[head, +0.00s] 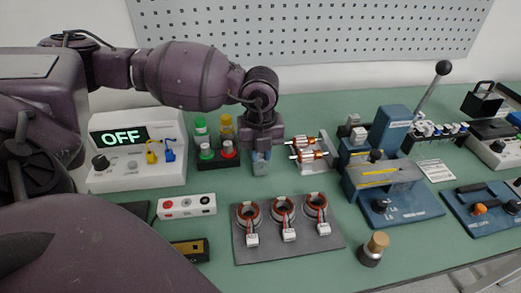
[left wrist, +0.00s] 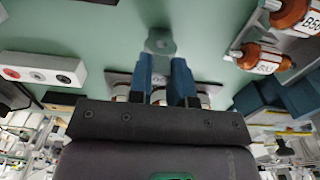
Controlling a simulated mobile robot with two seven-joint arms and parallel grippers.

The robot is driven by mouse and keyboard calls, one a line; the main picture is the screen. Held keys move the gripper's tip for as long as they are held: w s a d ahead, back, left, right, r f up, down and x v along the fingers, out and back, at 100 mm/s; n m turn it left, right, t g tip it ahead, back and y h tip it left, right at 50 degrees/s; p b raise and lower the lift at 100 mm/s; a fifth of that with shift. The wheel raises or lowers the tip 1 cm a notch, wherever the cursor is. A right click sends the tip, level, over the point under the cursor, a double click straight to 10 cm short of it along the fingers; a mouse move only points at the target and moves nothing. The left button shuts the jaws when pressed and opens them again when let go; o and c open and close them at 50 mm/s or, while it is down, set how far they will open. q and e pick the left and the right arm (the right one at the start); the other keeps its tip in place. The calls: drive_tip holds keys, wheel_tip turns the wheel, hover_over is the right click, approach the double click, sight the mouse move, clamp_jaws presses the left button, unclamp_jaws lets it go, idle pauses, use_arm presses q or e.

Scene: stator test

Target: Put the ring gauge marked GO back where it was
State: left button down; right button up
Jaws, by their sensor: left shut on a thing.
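My left gripper (head: 261,160) hangs over the green bench, between the black rack of capped items and the rotor stand. In the left wrist view its two blue fingers (left wrist: 166,78) are shut on a small grey piece (left wrist: 160,45) with a rounded end and a small dark hole. It may be the ring gauge, but no GO mark can be read. In the head view the piece is mostly hidden by the fingers. I cannot tell whether it touches the bench. My right gripper is not in view.
Three copper-wound stators sit on a grey plate (head: 245,256) in front. A tester reading OFF (head: 138,170) and a white button box (head: 187,206) stand left. The rotors (head: 309,150) and blue press (head: 385,175) stand right. A brass-topped knob (head: 373,250) stands front right.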

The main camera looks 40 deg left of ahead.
use_arm(q)
drive_tip(key=shift+f, duration=0.2)
drive_tip(key=c, duration=1.1)
unclamp_jaws()
drive_tip(key=shift+o, duration=0.2)
drive_tip(key=shift+r, duration=0.55)
wheel_tip(320, 180, up, 6)
drive_tip(key=shift+r+p, duration=0.2)
drive_tip(key=shift+p, duration=0.6)
wheel_tip(320, 180, up, 5)
drive_tip(key=shift+p, duration=0.4)
